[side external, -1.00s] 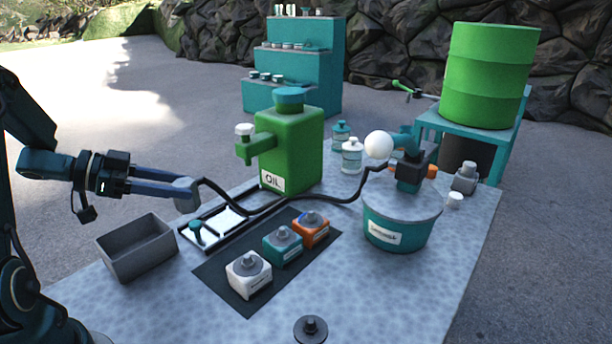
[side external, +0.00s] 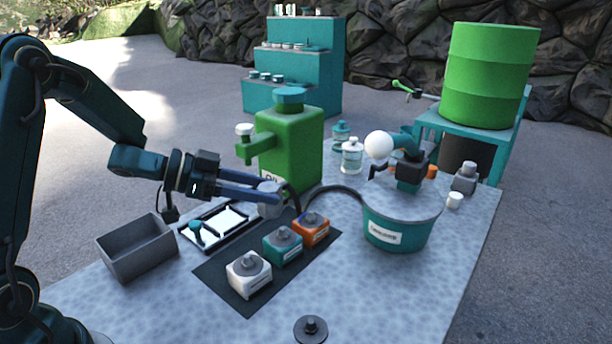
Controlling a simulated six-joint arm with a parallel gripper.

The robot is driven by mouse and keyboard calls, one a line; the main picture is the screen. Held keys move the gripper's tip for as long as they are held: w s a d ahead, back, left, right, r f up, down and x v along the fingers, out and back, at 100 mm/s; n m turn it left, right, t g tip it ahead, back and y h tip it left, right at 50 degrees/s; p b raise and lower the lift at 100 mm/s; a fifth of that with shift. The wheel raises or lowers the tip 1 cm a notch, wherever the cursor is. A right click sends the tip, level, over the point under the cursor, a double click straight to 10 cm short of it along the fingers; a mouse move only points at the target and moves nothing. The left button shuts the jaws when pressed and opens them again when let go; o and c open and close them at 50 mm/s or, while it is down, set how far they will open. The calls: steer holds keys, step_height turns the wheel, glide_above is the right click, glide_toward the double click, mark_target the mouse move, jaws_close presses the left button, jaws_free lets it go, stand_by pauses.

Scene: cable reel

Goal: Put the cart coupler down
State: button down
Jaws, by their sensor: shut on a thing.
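My gripper (side external: 272,198) is above the table in front of the green oil can, left of the orange block. It is shut on the cart coupler, which is mostly hidden between the grey fingertips. A black hose (side external: 340,188) runs from the fingertips, dips behind the orange block and arcs right to the teal reel drum (side external: 396,232). Whether the coupler touches anything below cannot be told.
A dark mat (side external: 232,283) carries a white block (side external: 248,274), a teal block (side external: 283,248) and an orange block (side external: 311,230). The green oil can (side external: 291,145) stands close behind my gripper. A grey open bin (side external: 137,252) and a white-panelled frame (side external: 222,222) lie left.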

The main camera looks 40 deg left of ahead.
mark_target(261, 214)
steer(key=shift+w+d+f, duration=0.25)
steer(key=shift+d+f, duration=0.15)
steer(key=shift+d, duration=0.1)
steer(key=shift+w+d+f, duration=0.25)
steer(key=shift+d+f, duration=0.1)
steer(key=shift+d, duration=0.1)
steer(key=shift+f, duration=1.85)
steer(key=shift+f, duration=0.1)
steer(key=shift+c, duration=1.6)
jaws_free()
